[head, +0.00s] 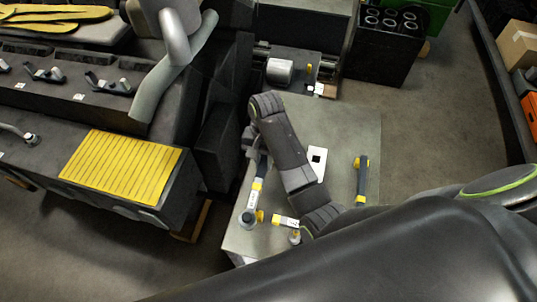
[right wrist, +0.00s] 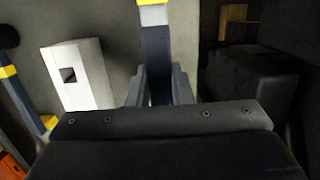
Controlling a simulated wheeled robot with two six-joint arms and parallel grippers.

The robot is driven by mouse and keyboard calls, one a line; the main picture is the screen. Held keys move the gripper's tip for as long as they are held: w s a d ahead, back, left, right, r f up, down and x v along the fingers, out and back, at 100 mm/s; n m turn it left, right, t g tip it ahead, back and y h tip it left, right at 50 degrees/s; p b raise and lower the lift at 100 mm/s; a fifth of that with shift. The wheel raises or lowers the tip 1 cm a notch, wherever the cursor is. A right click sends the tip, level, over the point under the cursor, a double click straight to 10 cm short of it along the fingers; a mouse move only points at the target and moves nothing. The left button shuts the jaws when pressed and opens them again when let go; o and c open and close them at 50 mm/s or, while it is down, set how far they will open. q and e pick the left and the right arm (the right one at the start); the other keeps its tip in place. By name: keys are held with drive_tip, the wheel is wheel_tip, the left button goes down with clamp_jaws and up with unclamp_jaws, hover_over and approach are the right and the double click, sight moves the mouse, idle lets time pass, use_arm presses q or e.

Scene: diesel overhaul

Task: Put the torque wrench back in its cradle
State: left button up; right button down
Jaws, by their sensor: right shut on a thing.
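A long tool (head: 256,187) that looks like the torque wrench has a dark blue grip, yellow bands, a white label and a round grey head. It is over the grey table (head: 345,125), head toward the front edge; I cannot tell whether it touches the table. My right gripper (head: 262,152) is shut on its blue grip. In the right wrist view the grip (right wrist: 156,62) runs up between the fingers (right wrist: 157,88). I cannot make out a cradle for certain. My left gripper is not in view.
A white block (head: 317,163) with a dark square opening is right of my gripper; it shows in the right wrist view (right wrist: 88,82). A yellow-and-blue tool (head: 361,182) and a shorter yellow-and-white one (head: 286,221) are on the table. A dark engine with a yellow ribbed mat (head: 122,166) stands left.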

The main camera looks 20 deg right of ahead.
drive_tip(key=shift+s+a+f, duration=0.2)
drive_tip(key=shift+a+f, duration=0.05)
drive_tip(key=shift+f, duration=0.15)
wheel_tip(320, 180, down, 5)
drive_tip(key=shift+r, duration=0.1)
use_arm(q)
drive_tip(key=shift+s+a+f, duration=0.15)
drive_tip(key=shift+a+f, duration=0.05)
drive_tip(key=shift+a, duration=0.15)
use_arm(e)
drive_tip(key=shift+f, duration=0.8)
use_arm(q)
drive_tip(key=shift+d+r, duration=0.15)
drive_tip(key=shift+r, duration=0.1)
use_arm(e)
drive_tip(key=shift+w, duration=0.1)
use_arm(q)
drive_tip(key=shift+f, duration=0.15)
use_arm(e)
drive_tip(key=shift+f, duration=0.15)
drive_tip(key=shift+f+b, duration=0.5)
drive_tip(key=shift+f, duration=0.45)
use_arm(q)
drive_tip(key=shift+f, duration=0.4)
use_arm(e)
drive_tip(key=c, duration=1.2)
unclamp_jaws()
drive_tip(key=shift+f, duration=0.1)
